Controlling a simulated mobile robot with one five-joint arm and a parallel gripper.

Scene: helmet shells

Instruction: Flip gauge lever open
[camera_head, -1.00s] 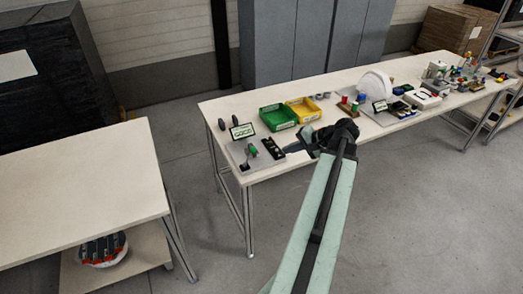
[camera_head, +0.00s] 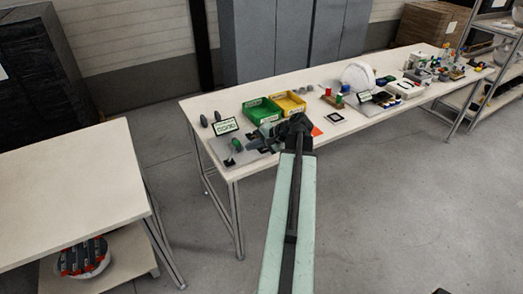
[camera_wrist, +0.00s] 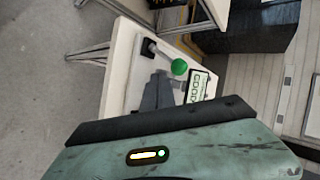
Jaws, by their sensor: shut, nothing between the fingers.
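The gauge lever has a green ball knob (camera_head: 237,145) and stands on a grey plate (camera_head: 217,150) at the near left corner of the long table. In the wrist view the green knob (camera_wrist: 179,66) sits on a dark arm (camera_wrist: 156,48) that leans over from its mount. My gripper (camera_head: 251,143) is just right of the knob in the head view. In the wrist view my gripper's dark fingers (camera_wrist: 158,80) are together and empty, with their tips close to the knob. I cannot tell whether they touch it. A small display panel (camera_head: 226,126) stands behind the lever.
Green (camera_head: 262,111) and yellow (camera_head: 290,103) bins stand behind my gripper. Two dark upright handles (camera_head: 210,119) are at the table's back left. A white helmet shell (camera_head: 358,75) and several small items are farther right. A second table (camera_head: 70,185) stands at left, with floor between.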

